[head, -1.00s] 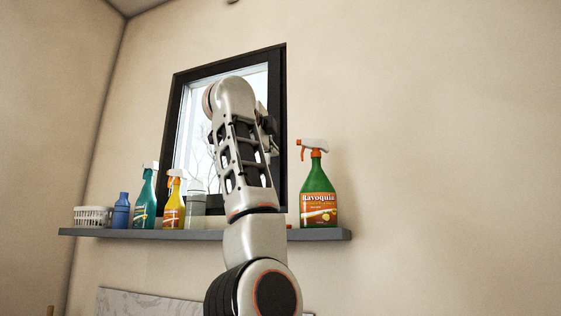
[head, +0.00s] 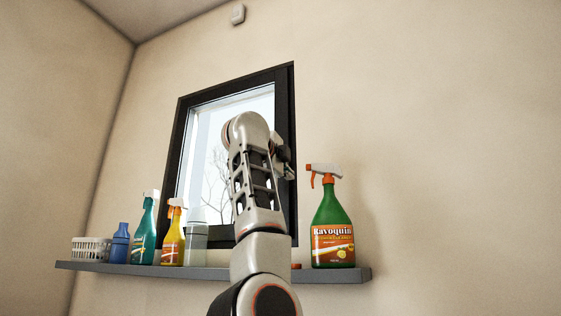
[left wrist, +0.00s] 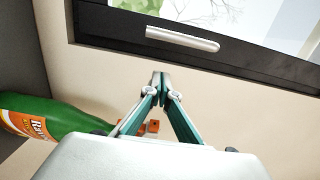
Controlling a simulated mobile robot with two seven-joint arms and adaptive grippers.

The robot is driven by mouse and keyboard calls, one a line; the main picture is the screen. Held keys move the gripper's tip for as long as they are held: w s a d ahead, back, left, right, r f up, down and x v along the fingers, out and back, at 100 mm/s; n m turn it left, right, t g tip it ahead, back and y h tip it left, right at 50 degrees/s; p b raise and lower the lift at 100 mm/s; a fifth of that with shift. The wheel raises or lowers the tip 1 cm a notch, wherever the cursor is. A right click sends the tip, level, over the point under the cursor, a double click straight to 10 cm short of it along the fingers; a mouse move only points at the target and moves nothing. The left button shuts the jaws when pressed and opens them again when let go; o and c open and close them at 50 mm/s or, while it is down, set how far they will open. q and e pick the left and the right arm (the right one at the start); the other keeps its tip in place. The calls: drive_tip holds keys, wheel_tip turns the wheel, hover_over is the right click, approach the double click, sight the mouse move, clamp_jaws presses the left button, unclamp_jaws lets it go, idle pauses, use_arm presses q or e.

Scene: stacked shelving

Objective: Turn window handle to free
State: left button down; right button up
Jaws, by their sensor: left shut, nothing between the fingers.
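The black-framed window (head: 287,110) is on the wall, with my left arm in front of its right half. My left gripper (left wrist: 160,78) is shut and empty. Its fingertips appear below the handle in that picture, in front of the beige wall beside the frame, with a visible gap to the handle. In the head view, the handle is hidden and the gripper (head: 284,158) shows only partly, near the frame's right side.
A grey shelf (head: 335,275) runs below the window. A green spray bottle (head: 333,215) stands on its right end, also close to my gripper in the left wrist view (left wrist: 50,118). Several bottles and a white basket (head: 90,250) stand left. The wall at right is bare.

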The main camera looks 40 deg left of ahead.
use_arm(q)
drive_tip(key=a, duration=0.2)
drive_tip(key=w+a+p, duration=0.1)
drive_tip(key=a, duration=0.1)
drive_tip(key=shift+w+a, duration=0.1)
drive_tip(key=shift+a, duration=0.15)
use_arm(e)
drive_tip(key=shift+w+r, duration=0.2)
drive_tip(key=shift+r, duration=0.9)
drive_tip(key=shift+f, duration=0.15)
use_arm(q)
drive_tip(key=shift+a, duration=0.2)
use_arm(e)
drive_tip(key=shift+f, duration=0.1)
